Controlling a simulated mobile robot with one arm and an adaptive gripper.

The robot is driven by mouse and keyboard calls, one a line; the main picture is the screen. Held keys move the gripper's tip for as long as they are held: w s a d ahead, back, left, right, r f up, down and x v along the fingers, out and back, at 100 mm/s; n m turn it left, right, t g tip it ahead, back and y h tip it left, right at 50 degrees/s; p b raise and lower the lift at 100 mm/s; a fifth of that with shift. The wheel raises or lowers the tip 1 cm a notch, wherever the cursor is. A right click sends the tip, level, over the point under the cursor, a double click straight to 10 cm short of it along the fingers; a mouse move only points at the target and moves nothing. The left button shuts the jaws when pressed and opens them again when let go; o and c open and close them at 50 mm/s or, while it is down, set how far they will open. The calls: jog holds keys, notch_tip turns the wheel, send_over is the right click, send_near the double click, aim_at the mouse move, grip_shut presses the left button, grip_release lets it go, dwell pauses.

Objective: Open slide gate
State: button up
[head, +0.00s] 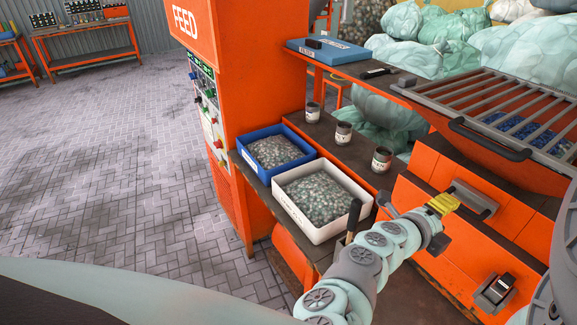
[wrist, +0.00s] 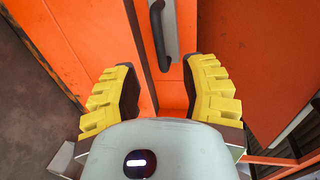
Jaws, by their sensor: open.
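The slide gate (head: 474,203) looks like a grey metal plate with a dark bar handle, set in the orange machine front at the right of the head view. In the wrist view its grey plate (wrist: 175,30) and black handle (wrist: 158,38) show at the top centre. My gripper (head: 443,203) is open and empty, its yellow fingers just left of the plate in the head view. In the wrist view my gripper (wrist: 163,90) has its fingers spread wide, with the handle beyond the tips, between their lines and apart from both. The head view hides part of the gripper.
A white bin (head: 335,228) and a blue bin (head: 298,152) of flakes stand on the bench left of my arm. Several jars (head: 381,160) stand behind. A barred grate (head: 510,105) with a dark handle (head: 488,138) lies above. A switch box (head: 494,293) sits lower right.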

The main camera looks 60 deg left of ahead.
aim_at(459, 206)
jog(key=p+x, duration=0.1)
jog(key=x, duration=0.2)
jog(key=shift+w+d+r, duration=0.1)
jog(key=shift+w, duration=0.25)
jog(key=p+x, duration=0.4)
jog(key=x, duration=0.1)
jog(key=shift+o, duration=0.5)
jog(key=shift+f, duration=0.2)
jog(key=shift+s, duration=0.1)
grip_shut()
